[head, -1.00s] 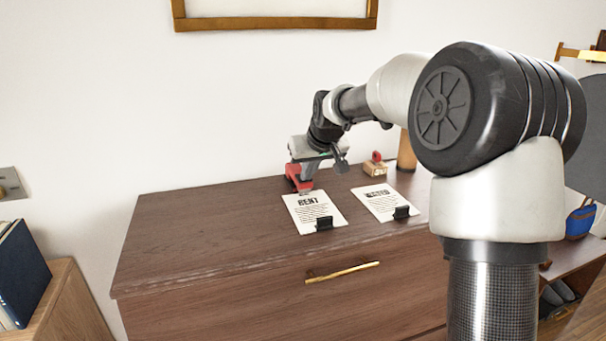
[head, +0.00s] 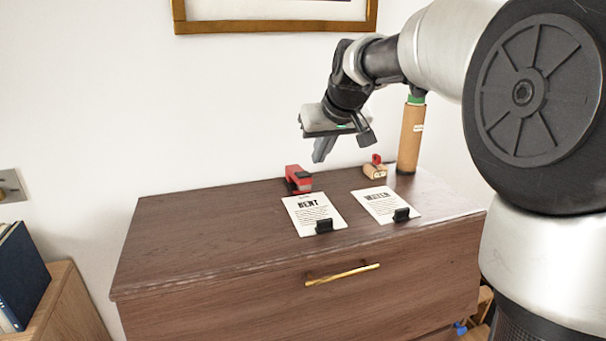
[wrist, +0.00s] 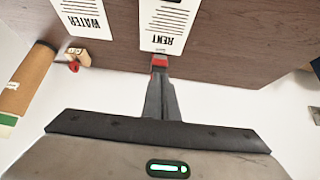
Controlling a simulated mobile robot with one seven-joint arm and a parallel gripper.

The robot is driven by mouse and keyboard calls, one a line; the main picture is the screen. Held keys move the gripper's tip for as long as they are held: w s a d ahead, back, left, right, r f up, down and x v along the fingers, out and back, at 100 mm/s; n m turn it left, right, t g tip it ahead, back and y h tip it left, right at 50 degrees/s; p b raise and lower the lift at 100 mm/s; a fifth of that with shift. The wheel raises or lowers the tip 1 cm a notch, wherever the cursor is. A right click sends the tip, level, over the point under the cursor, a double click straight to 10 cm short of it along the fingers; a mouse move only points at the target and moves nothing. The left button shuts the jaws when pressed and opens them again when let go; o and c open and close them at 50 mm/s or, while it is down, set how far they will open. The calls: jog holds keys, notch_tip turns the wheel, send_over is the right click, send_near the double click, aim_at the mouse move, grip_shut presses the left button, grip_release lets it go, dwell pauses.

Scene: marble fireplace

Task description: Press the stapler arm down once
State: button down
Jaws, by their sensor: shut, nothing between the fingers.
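The red stapler (head: 298,180) sits on the dresser top near the wall, behind the paper headed RENT (head: 314,213). My gripper (head: 320,158) is shut and empty, raised above and a little to the right of the stapler, with clear air between them. In the wrist view the shut fingers (wrist: 160,80) point toward the stapler (wrist: 160,62), and they hide most of it. The RENT paper also shows there (wrist: 167,22).
A second paper headed WATER (head: 386,204) lies to the right, with black clips at both papers' front edges. A small wooden block with a red top (head: 375,168) and a tall brown cylinder (head: 410,138) stand behind it. The dresser's left side (head: 200,230) is bare.

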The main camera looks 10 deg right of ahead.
jog(key=v, duration=0.6)
jog(key=shift+s+r, duration=0.2)
jog(key=shift+r, duration=0.05)
dwell(0.3)
